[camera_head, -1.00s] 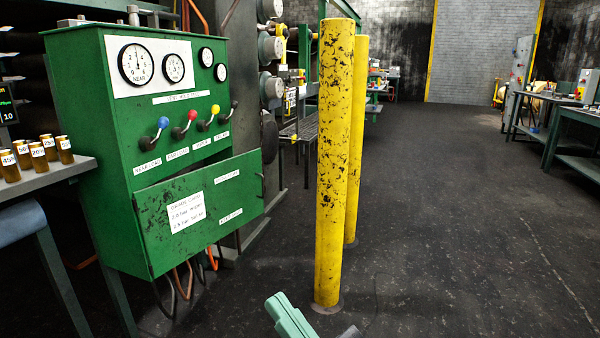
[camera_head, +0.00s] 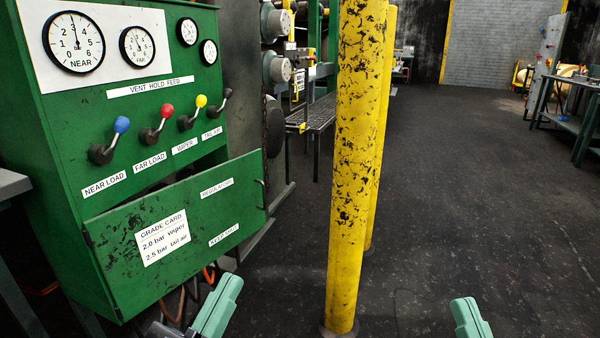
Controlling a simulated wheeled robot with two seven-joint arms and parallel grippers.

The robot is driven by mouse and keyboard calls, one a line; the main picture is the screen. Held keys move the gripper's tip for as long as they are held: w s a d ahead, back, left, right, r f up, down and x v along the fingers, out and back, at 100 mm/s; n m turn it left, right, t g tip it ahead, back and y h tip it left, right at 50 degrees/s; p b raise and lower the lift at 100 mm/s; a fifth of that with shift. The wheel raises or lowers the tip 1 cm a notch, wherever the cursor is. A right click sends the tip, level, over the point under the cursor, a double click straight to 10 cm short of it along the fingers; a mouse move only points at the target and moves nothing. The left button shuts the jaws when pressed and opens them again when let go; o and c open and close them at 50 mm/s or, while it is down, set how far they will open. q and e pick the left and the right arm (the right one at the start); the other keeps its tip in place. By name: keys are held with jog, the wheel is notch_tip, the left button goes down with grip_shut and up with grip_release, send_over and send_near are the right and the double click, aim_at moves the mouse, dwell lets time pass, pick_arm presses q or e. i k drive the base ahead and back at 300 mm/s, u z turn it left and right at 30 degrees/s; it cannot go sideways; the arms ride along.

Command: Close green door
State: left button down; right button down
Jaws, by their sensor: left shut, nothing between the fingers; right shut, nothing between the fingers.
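The green door (camera_head: 190,215) is the lower panel on the front of a green control cabinet (camera_head: 60,130). It carries a white grade card and has a small dark handle (camera_head: 263,194) at its right edge. The door stands ajar, with a dark gap behind its top edge towards the right. My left gripper (camera_head: 218,305) is at the bottom edge, below the door and apart from it, and is shut and empty. My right gripper (camera_head: 471,318) is at the bottom right, right of the yellow posts, also shut and empty. Both are only partly in view.
A scuffed yellow post (camera_head: 355,170) stands right of the door, with a second one (camera_head: 385,130) behind it. Levers with coloured knobs (camera_head: 122,125) stick out above the door. Hoses hang below the cabinet. Dark floor (camera_head: 480,200) is clear on the right.

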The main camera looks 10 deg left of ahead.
aim_at(144, 248)
jog(key=u, duration=0.45)
jog(key=i, duration=0.95)
jog(key=u, duration=0.85)
jog(key=i, duration=0.55)
jog(key=z, duration=0.05)
